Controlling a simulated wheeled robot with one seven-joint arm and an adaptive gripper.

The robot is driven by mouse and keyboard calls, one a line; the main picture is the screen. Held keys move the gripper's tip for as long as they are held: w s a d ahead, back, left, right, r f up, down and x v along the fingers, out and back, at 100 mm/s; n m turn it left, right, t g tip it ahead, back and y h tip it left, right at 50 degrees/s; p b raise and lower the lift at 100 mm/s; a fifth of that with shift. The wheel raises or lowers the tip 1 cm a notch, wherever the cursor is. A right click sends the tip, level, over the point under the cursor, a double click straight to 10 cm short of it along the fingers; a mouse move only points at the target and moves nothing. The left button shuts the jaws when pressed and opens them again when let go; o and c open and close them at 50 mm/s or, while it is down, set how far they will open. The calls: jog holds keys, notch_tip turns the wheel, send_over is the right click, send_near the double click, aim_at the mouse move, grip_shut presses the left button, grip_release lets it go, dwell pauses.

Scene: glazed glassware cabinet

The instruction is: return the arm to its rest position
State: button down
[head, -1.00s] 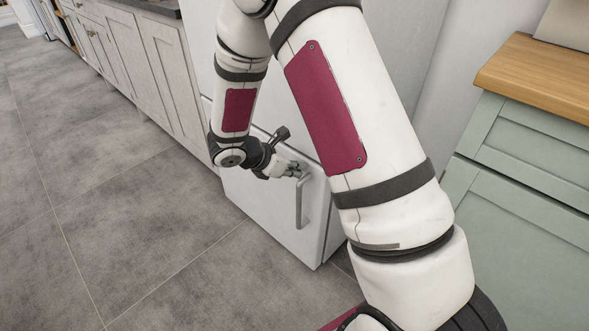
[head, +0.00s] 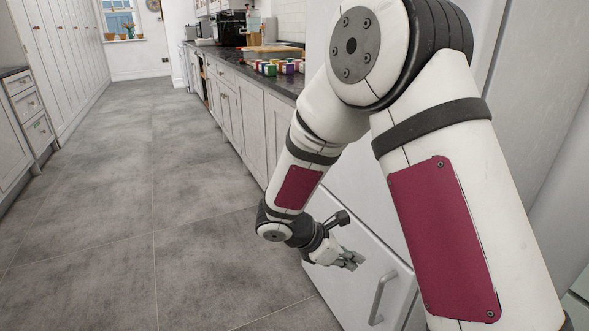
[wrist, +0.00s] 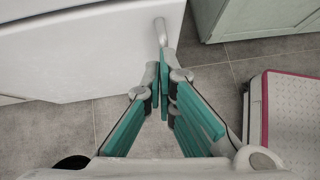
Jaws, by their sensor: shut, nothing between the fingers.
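My gripper (head: 352,261) is shut and empty in the head view. It is in front of the lower door of the white fridge (head: 340,287), left of the door's handle (head: 382,298) and apart from it. In the wrist view, the gripper's teal-padded fingers (wrist: 163,95) come together at their tips. The fridge door's handle (wrist: 161,30) shows just beyond the fingertips there. My arm is bent, with the elbow high and the forearm hanging down in front of the fridge.
A row of pale cabinets (head: 240,112) with a dark worktop runs back beyond the fridge, with several small coloured pots (head: 277,67) on it. Tall cabinets (head: 62,60) line the left. The grey tiled floor (head: 150,190) between them is clear. A green cabinet (wrist: 250,17) shows in the wrist view.

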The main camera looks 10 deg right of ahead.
jog(key=s+d+r+m+g+y, duration=0.1)
jog(key=s+d+r+m, duration=0.2)
jog(key=s+r+m, duration=0.35)
jog(key=s+d+r+m+g+y, duration=0.15)
jog(key=s+r+m, duration=0.25)
jog(key=s+r, duration=0.45)
jog(key=s+a+r+m+t+y, duration=0.1)
jog(key=s+a+r+m+y, duration=0.15)
jog(key=s, duration=0.35)
jog(key=s+a+r+m+y, duration=0.1)
jog(key=s+a+m+y, duration=0.1)
jog(key=s+m, duration=0.3)
jog(key=s+a+r+m+t+y, duration=0.1)
jog(key=s+a+r+m+y, duration=0.1)
jog(key=s, duration=0.5)
notch_tip(320, 180, up, 27)
jog(key=d+t+p, duration=0.1)
jog(key=t+p, duration=0.2)
jog(key=p, duration=2.3)
